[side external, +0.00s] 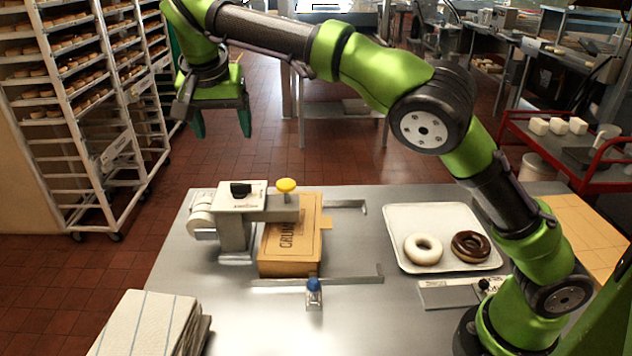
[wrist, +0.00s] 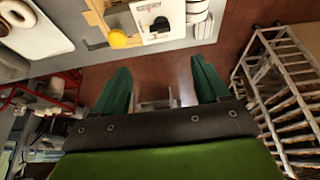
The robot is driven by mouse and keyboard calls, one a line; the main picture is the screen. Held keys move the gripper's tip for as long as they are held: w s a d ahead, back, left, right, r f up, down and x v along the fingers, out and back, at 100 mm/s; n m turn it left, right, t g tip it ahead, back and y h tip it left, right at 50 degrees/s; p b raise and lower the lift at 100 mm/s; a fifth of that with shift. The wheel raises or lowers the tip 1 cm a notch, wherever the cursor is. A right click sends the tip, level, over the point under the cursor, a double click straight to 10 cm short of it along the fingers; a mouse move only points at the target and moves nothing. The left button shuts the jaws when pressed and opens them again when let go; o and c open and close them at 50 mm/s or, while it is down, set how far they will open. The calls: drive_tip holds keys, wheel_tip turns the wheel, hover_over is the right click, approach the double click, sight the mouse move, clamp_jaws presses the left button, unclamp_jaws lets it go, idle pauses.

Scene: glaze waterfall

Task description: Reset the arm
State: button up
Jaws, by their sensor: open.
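My gripper (side external: 222,122) is raised at the upper left in the side view, over the floor beyond the table's far left edge. Its two green fingers are apart and nothing is between them; they also show spread in the wrist view (wrist: 160,85). My green and black arm reaches from the table's right side up and across to the left. The gripper touches nothing.
The steel table (side external: 350,320) holds a machine with a yellow knob (side external: 287,185), a cardboard box (side external: 290,240), a white tray (side external: 410,218) with a white donut (side external: 412,247) and a chocolate donut (side external: 457,246). A rack (side external: 100,130) stands left.

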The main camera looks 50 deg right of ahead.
drive_tip(key=s+d+f+n+y, duration=0.3)
drive_tip(key=s+d+f+n, duration=0.15)
drive_tip(key=s+d, duration=0.2)
drive_tip(key=s+d+f+t+y, duration=0.1)
drive_tip(key=s+d+t, duration=0.1)
drive_tip(key=s, duration=0.8)
drive_tip(key=s+d+f+t+y, duration=0.1)
drive_tip(key=s+d, duration=0.3)
drive_tip(key=s, duration=0.7)
drive_tip(key=shift+d+t, duration=0.3)
drive_tip(key=shift+t, duration=0.2)
drive_tip(key=shift+n, duration=0.25)
